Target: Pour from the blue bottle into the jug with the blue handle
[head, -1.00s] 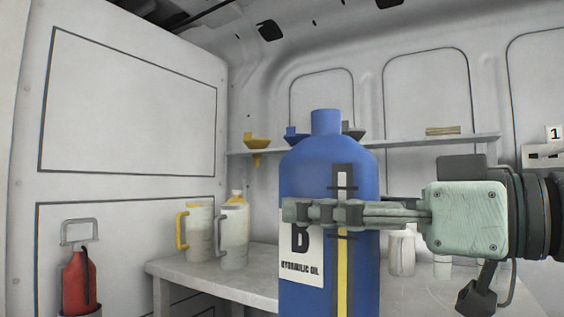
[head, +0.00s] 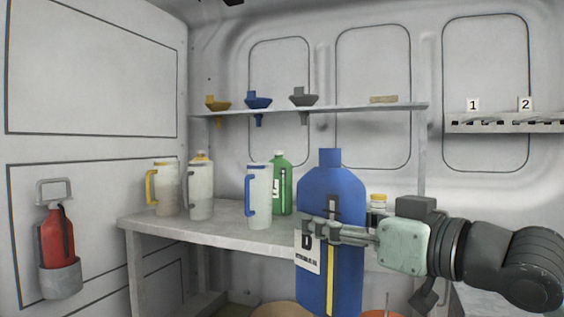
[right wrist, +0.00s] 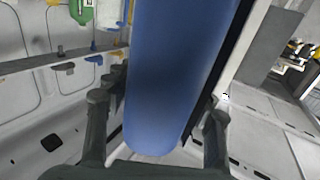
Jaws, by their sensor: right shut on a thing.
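The blue bottle (head: 331,190) is upright in front of the bench in the head view, with a white label reading hydraulic oil. My right gripper (head: 322,232) is shut on its middle, from the right. In the right wrist view the bottle (right wrist: 172,70) fills the space between the fingers (right wrist: 158,125). The jug with the blue handle (head: 260,195) stands on the bench, left of the bottle and apart from it. Its handle is on its left side. The bottle's bottom is cut off by the frame edge. My left gripper is not in view.
A yellow-handled jug (head: 165,190), a grey-handled jug (head: 200,188) and a green bottle (head: 281,182) share the bench (head: 215,233). A shelf (head: 345,107) above holds yellow, blue and grey funnels. A red fire extinguisher (head: 55,240) hangs at left.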

